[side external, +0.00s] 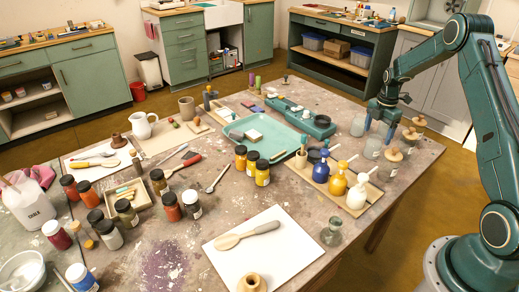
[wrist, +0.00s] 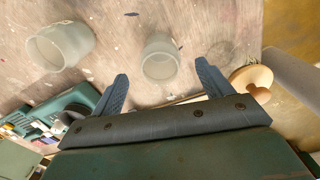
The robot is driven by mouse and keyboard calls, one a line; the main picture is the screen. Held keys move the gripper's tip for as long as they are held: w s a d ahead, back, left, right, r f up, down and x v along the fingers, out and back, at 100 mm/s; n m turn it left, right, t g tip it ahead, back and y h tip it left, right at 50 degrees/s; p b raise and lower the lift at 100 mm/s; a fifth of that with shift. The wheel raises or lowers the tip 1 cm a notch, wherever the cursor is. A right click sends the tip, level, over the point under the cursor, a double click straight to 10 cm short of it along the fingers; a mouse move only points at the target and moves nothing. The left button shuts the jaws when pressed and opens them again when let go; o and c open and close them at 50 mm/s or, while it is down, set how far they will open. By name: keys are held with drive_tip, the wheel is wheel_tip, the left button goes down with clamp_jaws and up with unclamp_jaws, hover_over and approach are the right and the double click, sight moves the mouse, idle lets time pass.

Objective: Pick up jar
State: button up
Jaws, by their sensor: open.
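My gripper (side external: 382,122) is at the right side of the table, pointing down among a group of glass jars. In the wrist view, its two blue fingers are spread apart with nothing clamped between them. A frosted, open-topped jar (wrist: 160,60) stands just beyond the fingers, lined up with the gap. A second frosted jar (wrist: 60,46) stands to the left of the fingers. In the side view, clear jars (side external: 373,148) stand below and around my gripper. I cannot tell which jar the task means.
A round wooden lid or knob (wrist: 250,80) is close to the right finger, near the table edge. Wooden-topped jars (side external: 393,155) stand nearby. A tray of blue, yellow and white bottles (side external: 337,184) and a teal tray (side external: 235,130) are to the left.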

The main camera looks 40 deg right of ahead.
sight(375, 142)
drive_tip(key=shift+f, duration=2.65)
drive_tip(key=c, duration=1.1)
drive_tip(key=shift+r, duration=0.2)
wheel_tip(375, 142, up, 20)
drive_tip(key=shift+f, duration=0.15)
